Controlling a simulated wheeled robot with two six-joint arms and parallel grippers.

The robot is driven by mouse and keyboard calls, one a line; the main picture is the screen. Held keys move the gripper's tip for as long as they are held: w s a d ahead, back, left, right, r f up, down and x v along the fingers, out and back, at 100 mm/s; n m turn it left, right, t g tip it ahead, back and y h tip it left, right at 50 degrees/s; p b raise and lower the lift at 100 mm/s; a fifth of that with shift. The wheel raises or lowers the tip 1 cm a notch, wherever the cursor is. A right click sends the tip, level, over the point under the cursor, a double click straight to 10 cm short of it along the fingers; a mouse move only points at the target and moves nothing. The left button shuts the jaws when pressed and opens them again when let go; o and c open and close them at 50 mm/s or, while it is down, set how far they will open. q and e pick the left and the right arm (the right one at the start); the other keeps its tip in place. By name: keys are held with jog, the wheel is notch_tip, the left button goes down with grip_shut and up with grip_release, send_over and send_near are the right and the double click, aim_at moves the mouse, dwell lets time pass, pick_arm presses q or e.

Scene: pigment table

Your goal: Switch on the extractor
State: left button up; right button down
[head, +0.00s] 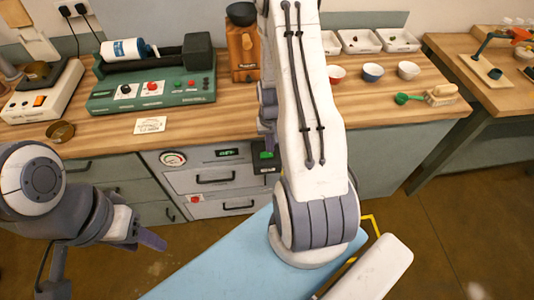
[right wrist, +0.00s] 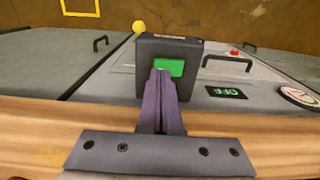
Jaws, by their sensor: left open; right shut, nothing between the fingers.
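A dark switch box with a green button (right wrist: 176,67) sticks out from the front of the grey cabinet; in the head view the box (head: 266,161) sits below the counter edge. My right gripper (right wrist: 161,73) is shut and empty, its fingertips right in front of the green button, covering part of it. I cannot tell whether they touch it. In the head view the right gripper (head: 268,143) is partly hidden by my arm. A small display (right wrist: 226,92) beside the box seems to read OFF in green. My left gripper (head: 145,238) is open and empty, left of the cabinet front.
A round gauge (head: 173,158), drawer handles (head: 215,178) and a red button (head: 196,199) are on the cabinet front. On the wooden counter (head: 195,125) stand a green machine (head: 150,95), small bowls (head: 372,72) and a green scoop (head: 405,98). Floor before the cabinets is free at left.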

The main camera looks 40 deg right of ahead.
jog(key=shift+f+b, duration=0.7)
jog(key=shift+f, duration=0.25)
dwell(0.7)
notch_tip(320, 180, up, 7)
jog(key=p, duration=0.6)
dwell(0.3)
dwell(0.5)
